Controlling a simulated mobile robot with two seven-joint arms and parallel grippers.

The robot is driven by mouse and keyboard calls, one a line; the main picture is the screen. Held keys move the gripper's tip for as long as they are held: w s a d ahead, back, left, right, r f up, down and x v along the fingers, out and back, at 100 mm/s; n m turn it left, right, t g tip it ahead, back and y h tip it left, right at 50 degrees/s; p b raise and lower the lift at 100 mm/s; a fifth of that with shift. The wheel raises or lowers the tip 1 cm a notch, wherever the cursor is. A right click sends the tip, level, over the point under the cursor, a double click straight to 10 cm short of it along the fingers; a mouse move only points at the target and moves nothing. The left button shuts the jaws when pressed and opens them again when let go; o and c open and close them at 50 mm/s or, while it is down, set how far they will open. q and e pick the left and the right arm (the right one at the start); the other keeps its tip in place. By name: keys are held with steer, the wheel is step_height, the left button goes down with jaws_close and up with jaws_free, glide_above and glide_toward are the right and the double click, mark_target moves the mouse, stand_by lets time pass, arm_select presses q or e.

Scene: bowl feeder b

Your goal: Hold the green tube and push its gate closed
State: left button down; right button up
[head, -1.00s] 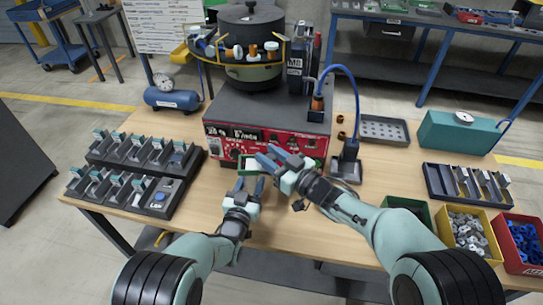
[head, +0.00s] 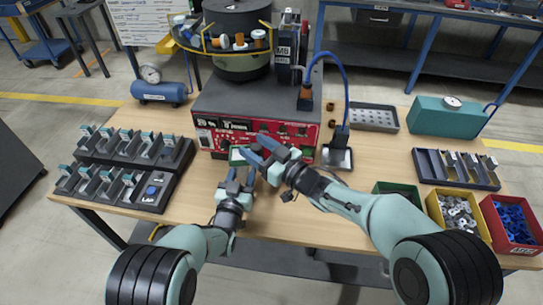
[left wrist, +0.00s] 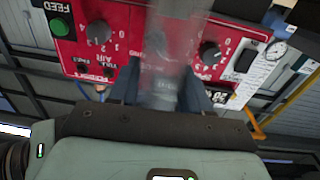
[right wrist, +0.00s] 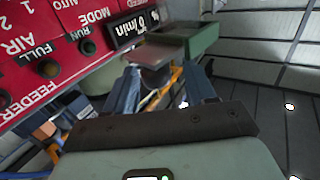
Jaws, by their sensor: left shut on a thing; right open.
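In the left wrist view, a pale, see-through upright length (left wrist: 175,50) lies between the left fingers (left wrist: 160,97). My right gripper (head: 256,150) is open, just right of the left one and close to it. In the right wrist view, a green block (right wrist: 203,38) with a flat grey-brown plate (right wrist: 155,53), perhaps the gate, lies just beyond the open right fingers (right wrist: 162,85).
The red control panel (head: 210,142) of the bowl feeder stands close behind both grippers. Black racks (head: 150,190) stand at left. A small tray (head: 337,158), a slotted black tray (head: 455,170) and parts bins (head: 510,222) lie at right. The front middle of the table is bare.

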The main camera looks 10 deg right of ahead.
steer(key=v, duration=1.1)
steer(key=shift+s, duration=0.1)
arm_select(q)
steer(key=shift+c, duration=2.2)
jaws_free()
steer(key=v, duration=1.2)
